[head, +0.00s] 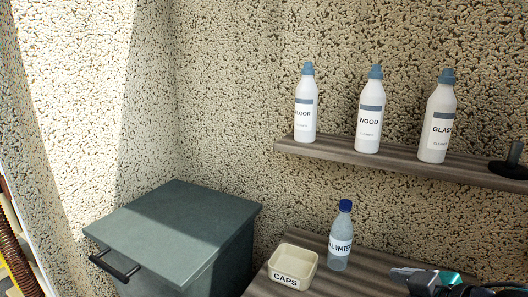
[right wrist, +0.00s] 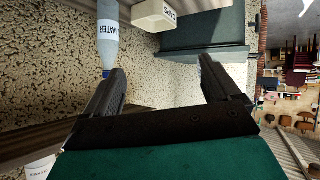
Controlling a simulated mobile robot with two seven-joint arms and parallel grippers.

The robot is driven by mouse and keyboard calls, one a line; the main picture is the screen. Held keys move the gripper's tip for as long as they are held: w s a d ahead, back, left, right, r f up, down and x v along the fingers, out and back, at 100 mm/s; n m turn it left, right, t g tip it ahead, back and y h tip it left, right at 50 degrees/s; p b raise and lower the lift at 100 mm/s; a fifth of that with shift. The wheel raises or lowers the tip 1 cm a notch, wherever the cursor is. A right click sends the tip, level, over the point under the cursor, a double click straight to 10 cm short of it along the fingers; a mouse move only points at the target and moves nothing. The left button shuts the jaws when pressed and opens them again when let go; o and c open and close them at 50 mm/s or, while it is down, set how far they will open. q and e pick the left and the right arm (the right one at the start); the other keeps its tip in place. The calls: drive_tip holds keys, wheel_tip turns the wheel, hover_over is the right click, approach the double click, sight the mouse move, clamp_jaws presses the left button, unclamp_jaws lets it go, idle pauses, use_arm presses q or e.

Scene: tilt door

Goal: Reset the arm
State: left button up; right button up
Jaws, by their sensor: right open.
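My right gripper (head: 432,280) shows at the bottom right of the head view, over the lower shelf. In the right wrist view its two fingers (right wrist: 162,68) are spread apart with nothing between them. The bottle labelled as water (head: 341,236), with a blue cap, stands upright to the left of the gripper in the head view. It also shows beside the left finger in the right wrist view (right wrist: 108,38). A grey-green box (head: 175,230) with a flat, closed top and black handle (head: 115,266) stands at the lower left. My left gripper is not in view.
A cream CAPS tray (head: 293,262) sits on the lower shelf, left of the water bottle. The upper shelf (head: 400,160) holds bottles labelled FLOOR (head: 306,110), WOOD (head: 369,115) and GLASS (head: 437,120), plus a dark stand (head: 511,165). Speckled walls close the corner.

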drive_tip(key=s+a+f+m+g+h, duration=0.1)
drive_tip(key=s+f+m+g+h, duration=0.5)
drive_tip(key=s+f, duration=1.15)
drive_tip(key=w+a+f+t+y+b, duration=0.2)
drive_tip(key=w+f+t, duration=0.4)
drive_tip(key=f, duration=0.4)
drive_tip(key=shift+w+a+f+n+t+y+b, duration=0.35)
drive_tip(key=shift+a+b, duration=0.2)
drive_tip(key=shift+b, duration=0.4)
